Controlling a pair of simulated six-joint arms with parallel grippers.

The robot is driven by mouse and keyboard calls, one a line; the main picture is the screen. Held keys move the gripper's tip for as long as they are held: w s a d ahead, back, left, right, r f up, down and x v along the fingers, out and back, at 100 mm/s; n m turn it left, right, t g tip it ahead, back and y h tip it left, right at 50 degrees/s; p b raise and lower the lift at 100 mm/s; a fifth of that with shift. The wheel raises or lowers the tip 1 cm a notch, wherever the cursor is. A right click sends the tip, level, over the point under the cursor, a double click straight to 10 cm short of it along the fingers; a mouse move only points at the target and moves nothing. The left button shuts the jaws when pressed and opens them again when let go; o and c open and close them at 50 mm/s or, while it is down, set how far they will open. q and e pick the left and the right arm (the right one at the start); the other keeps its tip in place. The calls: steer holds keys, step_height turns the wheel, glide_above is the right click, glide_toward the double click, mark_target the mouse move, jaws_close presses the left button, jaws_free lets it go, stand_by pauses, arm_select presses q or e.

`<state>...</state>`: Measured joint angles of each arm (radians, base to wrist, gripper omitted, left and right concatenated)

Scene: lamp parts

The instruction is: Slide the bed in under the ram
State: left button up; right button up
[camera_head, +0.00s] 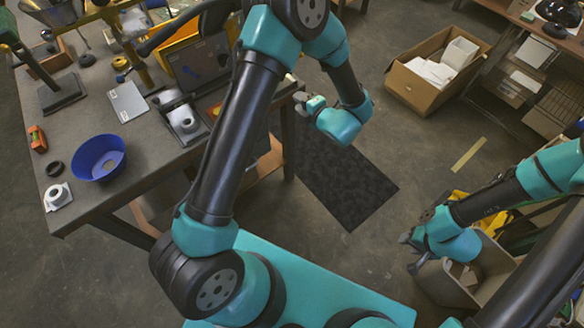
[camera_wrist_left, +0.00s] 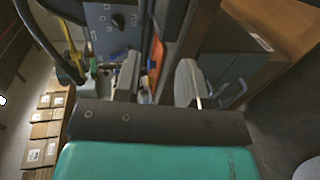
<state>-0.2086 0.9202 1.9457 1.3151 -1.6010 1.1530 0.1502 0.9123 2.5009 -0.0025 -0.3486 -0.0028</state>
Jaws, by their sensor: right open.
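A dark tray-like bed (camera_head: 198,134) with a pale, round-topped part on it juts toward the front of the workbench, beside a dark panel (camera_head: 199,62). I cannot make out the ram clearly; my left arm and the panel hide part of that area. My left gripper (camera_head: 303,101) is off the bench's right edge, to the right of the bed and apart from it. In the left wrist view its two fingers (camera_wrist_left: 158,82) stand apart with nothing held between them. My right gripper (camera_head: 408,254) is open and empty, low at the right, far from the bench.
The workbench (camera_head: 135,150) holds a blue bowl (camera_head: 99,158), a white ring part (camera_head: 58,196), an orange level (camera_head: 38,139) and a pale plate (camera_head: 128,101). An open cardboard box (camera_head: 412,88) and dark mat (camera_head: 350,185) lie on the floor. A bin (camera_head: 446,287) is below my right gripper.

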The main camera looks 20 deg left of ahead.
arm_select(q)
steer(key=v, duration=1.2)
steer(key=w+a+f+m+t+h, duration=0.2)
steer(key=a+f+m+h, duration=0.4)
steer(key=f+m+h, duration=0.5)
steer(key=s+a+f+m+g+h, duration=0.1)
steer(key=s+f+m+g+h, duration=0.3)
steer(key=s+f+m, duration=0.5)
steer(key=f+m, duration=0.1)
steer(key=m, duration=0.3)
steer(key=shift+s+a+g+h, duration=0.2)
steer(key=shift+s+g+h, duration=0.1)
steer(key=shift+s, duration=0.1)
